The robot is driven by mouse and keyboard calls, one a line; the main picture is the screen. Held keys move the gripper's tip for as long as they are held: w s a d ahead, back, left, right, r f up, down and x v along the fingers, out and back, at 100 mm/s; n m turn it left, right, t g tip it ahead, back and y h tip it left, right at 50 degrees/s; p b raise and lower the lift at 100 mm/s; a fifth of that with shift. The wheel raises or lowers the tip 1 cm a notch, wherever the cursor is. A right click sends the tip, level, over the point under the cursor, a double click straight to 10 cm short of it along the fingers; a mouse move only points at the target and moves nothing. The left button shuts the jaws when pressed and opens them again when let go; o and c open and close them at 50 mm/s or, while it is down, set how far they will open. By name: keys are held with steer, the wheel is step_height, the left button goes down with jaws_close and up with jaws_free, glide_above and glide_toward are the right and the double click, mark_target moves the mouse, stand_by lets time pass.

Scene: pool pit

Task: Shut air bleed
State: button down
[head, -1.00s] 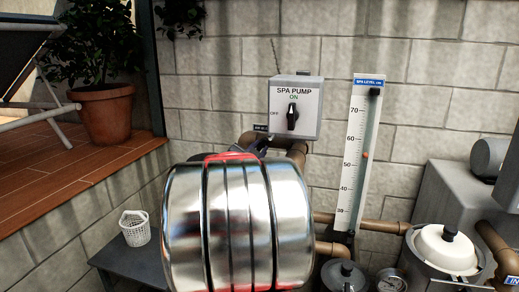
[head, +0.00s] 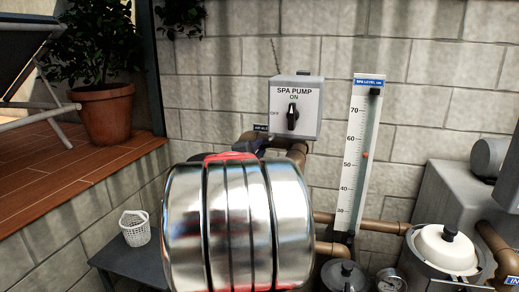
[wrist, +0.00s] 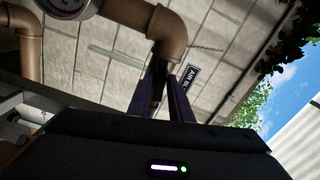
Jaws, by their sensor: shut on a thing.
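The air bleed label (head: 261,128) shows on the brown pipework just below the spa pump switch box. It also shows, tilted and cut off by a finger, in the wrist view (wrist: 189,78). My gripper (head: 252,146) is at the pipe by this label, mostly hidden behind my shiny arm link. In the wrist view its two dark fingers (wrist: 166,85) point up at the pipe below the elbow, closed on the air bleed handle. The handle itself is hidden between the fingers, so its angle cannot be told.
The spa pump switch box (head: 296,107) is close above my gripper, its knob upright at ON. The spa level gauge (head: 357,155) stands to the right. A white basket (head: 134,228) is on the dark bench (head: 120,258) at left. Brown pipes (head: 372,226) run at lower right.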

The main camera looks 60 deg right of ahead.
steer(key=m, duration=0.3)
steer(key=shift+s+f, duration=0.1)
steer(key=shift+f, duration=0.1)
steer(key=c, duration=1.7)
jaws_free()
steer(key=shift+r, duration=0.1)
steer(key=shift+a, duration=0.15)
steer(key=a, duration=0.4)
steer(key=s+a, duration=0.1)
steer(key=a, duration=0.1)
steer(key=shift+a, duration=0.3)
